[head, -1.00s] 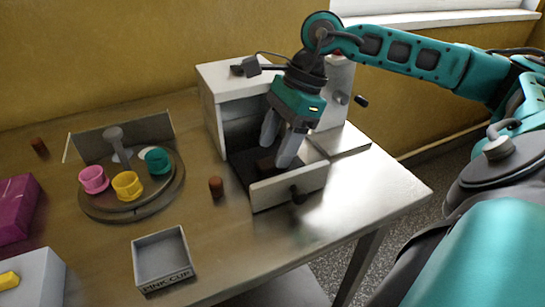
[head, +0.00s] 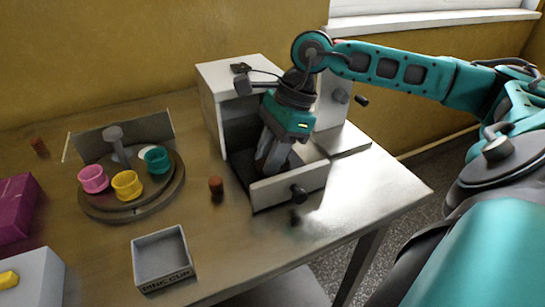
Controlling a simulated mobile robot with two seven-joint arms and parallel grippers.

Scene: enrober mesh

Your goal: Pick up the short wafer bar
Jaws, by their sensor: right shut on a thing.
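My right gripper (head: 268,165) reaches down into the open drawer of the white machine (head: 222,82). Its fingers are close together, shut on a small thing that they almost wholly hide. A dark brown block lay at this spot a second ago, and I take it to be the short wafer bar. I cannot tell its length or whether it is clear of the drawer floor. My left gripper is not in view.
The drawer front (head: 285,187) with its black knob stands close before the fingers. A small brown cylinder (head: 216,186) stands left of the drawer. A turntable (head: 133,207) with pink, yellow and teal cups and a grey labelled tray (head: 164,278) stand further left. The table's front right is clear.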

